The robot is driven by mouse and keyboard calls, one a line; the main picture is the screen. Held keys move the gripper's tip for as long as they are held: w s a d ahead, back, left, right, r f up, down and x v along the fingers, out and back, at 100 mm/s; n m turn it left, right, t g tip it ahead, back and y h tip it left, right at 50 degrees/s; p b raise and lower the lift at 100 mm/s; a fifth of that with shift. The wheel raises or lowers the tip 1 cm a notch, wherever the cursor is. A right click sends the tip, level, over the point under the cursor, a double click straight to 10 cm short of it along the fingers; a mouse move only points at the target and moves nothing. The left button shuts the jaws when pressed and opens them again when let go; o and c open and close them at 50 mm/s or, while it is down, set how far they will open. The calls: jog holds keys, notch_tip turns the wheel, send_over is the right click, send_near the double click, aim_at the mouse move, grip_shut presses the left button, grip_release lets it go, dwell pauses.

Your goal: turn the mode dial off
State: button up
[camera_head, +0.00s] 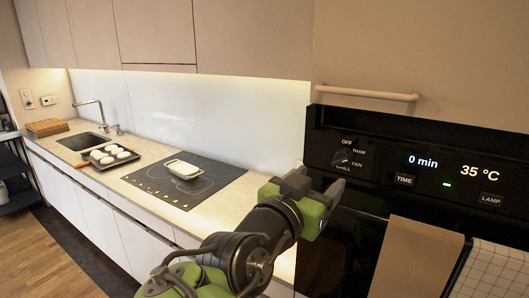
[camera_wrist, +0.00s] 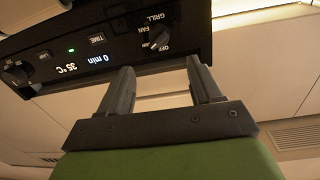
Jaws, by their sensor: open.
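The mode dial (camera_head: 341,158) is a dark round knob at the left end of the black oven panel, with labels such as OFF, FAN and GRILL around it. I cannot tell surely which label it points to. It also shows in the wrist view (camera_wrist: 160,38), upside down, a little beyond the fingertips. My gripper (camera_head: 315,188) is open and empty, just below and left of the dial, apart from it. In the wrist view my gripper's two fingers (camera_wrist: 160,68) stand apart with a clear gap between them.
The oven display (camera_head: 440,164) reads 0 min and 35 °C, with a lit green light. A pale bar handle (camera_head: 367,93) juts out above the panel. A second knob (camera_wrist: 16,75) shows in the wrist view. A hob (camera_head: 213,177) with a white dish lies left on the counter.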

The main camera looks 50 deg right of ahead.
aim_at(338, 162)
jog(key=d+p, duration=0.1)
jog(key=d, duration=0.3)
jog(key=d+p, duration=0.1)
jog(key=d, duration=0.2)
jog(key=w+d, duration=0.1)
jog(key=d, duration=0.3)
jog(key=shift+w+d+p, duration=0.1)
jog(key=shift+d+p, duration=0.25)
jog(key=shift+p, duration=0.05)
jog(key=c, duration=1)
jog(key=shift+n, duration=0.3)
jog(key=n+b, duration=0.1)
jog(key=n, duration=1)
jog(key=shift+w+f+n+p, duration=0.1)
jog(key=shift+f+n+p, duration=0.05)
jog(key=shift+n+p, duration=0.2)
jog(key=shift+t, duration=0.4)
